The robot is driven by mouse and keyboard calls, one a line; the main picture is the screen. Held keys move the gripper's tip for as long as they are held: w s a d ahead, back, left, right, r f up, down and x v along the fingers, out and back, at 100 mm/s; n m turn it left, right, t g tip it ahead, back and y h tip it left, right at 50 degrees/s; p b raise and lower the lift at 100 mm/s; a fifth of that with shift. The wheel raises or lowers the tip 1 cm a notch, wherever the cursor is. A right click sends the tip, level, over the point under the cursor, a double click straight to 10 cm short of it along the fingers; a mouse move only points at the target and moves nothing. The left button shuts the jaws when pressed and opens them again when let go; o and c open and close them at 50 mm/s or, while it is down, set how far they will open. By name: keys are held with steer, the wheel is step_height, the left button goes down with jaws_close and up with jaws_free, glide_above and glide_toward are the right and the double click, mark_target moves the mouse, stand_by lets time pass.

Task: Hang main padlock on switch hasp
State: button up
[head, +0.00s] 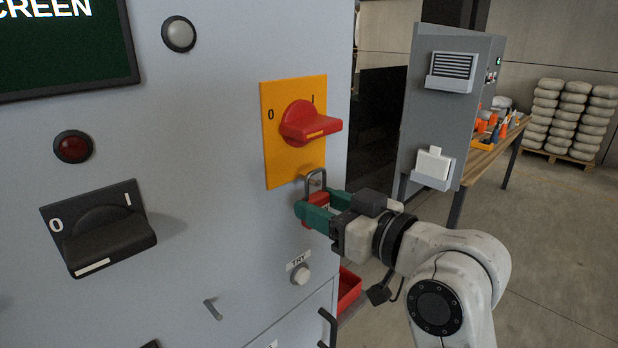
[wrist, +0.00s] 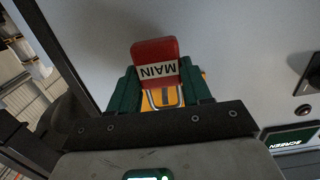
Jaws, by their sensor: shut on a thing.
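The red main padlock (wrist: 155,52) is held between the green fingers of my gripper (wrist: 158,85); its white label reads MAIN, upside down in the wrist view. In the head view my gripper (head: 318,214) is shut on it just below the yellow switch plate (head: 283,170). The padlock's grey shackle (head: 316,180) points up and overlaps the plate's lower right edge, where the hasp would be. I cannot tell whether the shackle passes through the hasp. The red rotary handle (head: 308,124) sits above on the plate, its pointer toward the right.
A white TRY button (head: 300,274) and a small peg (head: 213,309) are below on the cabinet face. A black rotary switch (head: 98,228) is at left. A red bin (head: 349,288) is low behind the cabinet edge. A grey panel (head: 440,110) stands behind at right.

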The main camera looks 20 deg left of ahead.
steer(key=shift+w+a+f, duration=0.2)
steer(key=shift+a+f, duration=0.05)
steer(key=shift+a, duration=0.2)
stand_by(0.6)
steer(key=shift+a+f+b, duration=0.15)
steer(key=shift+f+b, duration=0.2)
steer(key=shift+b, duration=0.25)
stand_by(0.8)
steer(key=o, duration=1.2)
